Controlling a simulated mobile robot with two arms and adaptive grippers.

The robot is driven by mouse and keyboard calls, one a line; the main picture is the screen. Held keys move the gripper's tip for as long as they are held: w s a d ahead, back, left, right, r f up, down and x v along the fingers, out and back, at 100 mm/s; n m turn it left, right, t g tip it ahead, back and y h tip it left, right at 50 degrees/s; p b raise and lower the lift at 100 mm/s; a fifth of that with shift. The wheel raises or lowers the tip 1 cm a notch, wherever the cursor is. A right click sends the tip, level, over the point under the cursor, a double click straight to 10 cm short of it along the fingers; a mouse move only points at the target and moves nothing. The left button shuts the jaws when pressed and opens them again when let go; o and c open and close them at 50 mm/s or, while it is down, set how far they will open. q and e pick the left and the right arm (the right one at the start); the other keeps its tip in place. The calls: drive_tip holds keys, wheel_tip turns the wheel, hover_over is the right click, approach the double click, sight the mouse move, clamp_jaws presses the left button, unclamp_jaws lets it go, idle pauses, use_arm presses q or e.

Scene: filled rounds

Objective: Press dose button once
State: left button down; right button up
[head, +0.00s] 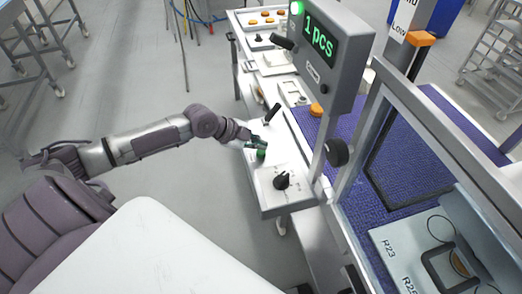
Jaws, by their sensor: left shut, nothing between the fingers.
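A grey display box (334,55) above reads "1 pcs" in green, with a lit green lamp (296,8) on top. My right gripper is not in view.
A black knob (281,181) stands on the same panel, nearer than the button. A black lever (271,113) rises just behind the gripper. A metal-framed purple mesh conveyor (405,172) lies to the right. Open grey floor lies to the left.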

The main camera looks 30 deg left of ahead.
sight(259, 152)
use_arm(q)
drive_tip(key=shift+r+p, duration=2)
drive_tip(key=shift+r, duration=0.6)
drive_tip(key=shift+f, duration=0.1)
drive_tip(key=shift+s, duration=0.1)
